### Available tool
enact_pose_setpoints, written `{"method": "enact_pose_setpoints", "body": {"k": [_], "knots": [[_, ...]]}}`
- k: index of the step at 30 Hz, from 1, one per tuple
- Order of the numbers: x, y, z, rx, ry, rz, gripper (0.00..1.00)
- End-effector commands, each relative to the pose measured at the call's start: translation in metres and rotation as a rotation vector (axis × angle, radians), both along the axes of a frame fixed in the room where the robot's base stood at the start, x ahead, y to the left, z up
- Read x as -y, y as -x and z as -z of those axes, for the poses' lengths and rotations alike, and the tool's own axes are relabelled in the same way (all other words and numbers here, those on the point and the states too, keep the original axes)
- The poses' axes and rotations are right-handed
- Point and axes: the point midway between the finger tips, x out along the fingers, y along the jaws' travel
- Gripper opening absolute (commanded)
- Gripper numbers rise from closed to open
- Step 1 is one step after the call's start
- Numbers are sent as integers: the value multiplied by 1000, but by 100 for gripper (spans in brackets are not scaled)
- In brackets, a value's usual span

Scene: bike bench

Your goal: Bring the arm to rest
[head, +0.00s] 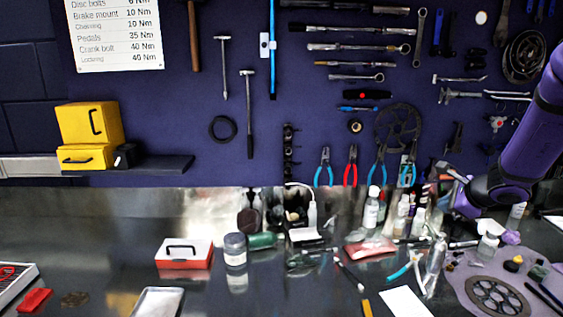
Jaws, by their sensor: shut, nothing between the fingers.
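My arm comes in from the right edge, and its purple links end in my gripper (447,177) at the right of the head view. My gripper is shut and empty. It points left, in front of the lower part of the tool wall, and looks to be above the back of the bench, over several bottles. The fingertips are small and partly lost against the clutter behind them. It holds nothing, and I cannot tell how far it is from the bottles below.
The metal bench (95,225) carries a red-and-white box (184,255), a grey-lidded jar (235,250), a silver tray (158,302) and several bottles (371,210). A chainring (497,297) lies on a mat at front right. Tools hang on the purple wall. The bench's left middle is clear.

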Motion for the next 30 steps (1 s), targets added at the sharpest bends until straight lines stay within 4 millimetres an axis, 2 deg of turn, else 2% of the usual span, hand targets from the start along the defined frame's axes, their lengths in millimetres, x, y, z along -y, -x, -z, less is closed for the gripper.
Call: {"method": "enact_pose_setpoints", "body": {"k": [5,9,15,19,24,30], "knots": [[-45,25,-48,60,86,-239,0],[-84,59,-84,106,191,-472,0],[-126,118,-122,156,371,-789,0],[-145,160,-139,175,507,-982,0],[-158,215,-152,178,712,-1214,0],[-157,276,-160,139,982,-1445,0]]}}
